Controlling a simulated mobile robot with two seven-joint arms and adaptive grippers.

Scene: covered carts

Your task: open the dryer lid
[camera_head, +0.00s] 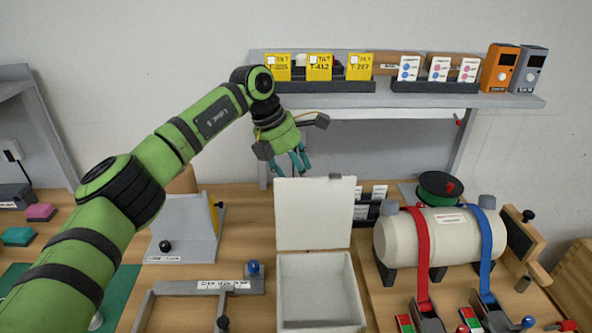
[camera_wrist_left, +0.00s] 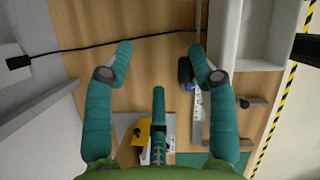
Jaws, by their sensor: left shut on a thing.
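The dryer appears to be the white open-topped box (camera_head: 284,300) at the front middle of the bench; its empty inside shows. Its white lid (camera_head: 315,213) stands roughly upright at the back edge, with a small grey tab on top. My left gripper (camera_head: 291,163) hangs just above and left of the lid's top edge. In the left wrist view, the teal fingers of my left gripper (camera_wrist_left: 160,62) stand apart with no object visible between them, and the white box (camera_wrist_left: 258,35) is to their right. Any contact with the lid is unclear. My right gripper is out of view.
A cream tank (camera_head: 400,240) with red and blue straps stands right of the box. A grey stand (camera_head: 187,235) and a low grey frame (camera_head: 190,288) are to its left. A shelf (camera_head: 420,101) with yellow cards and boxes runs behind my arm.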

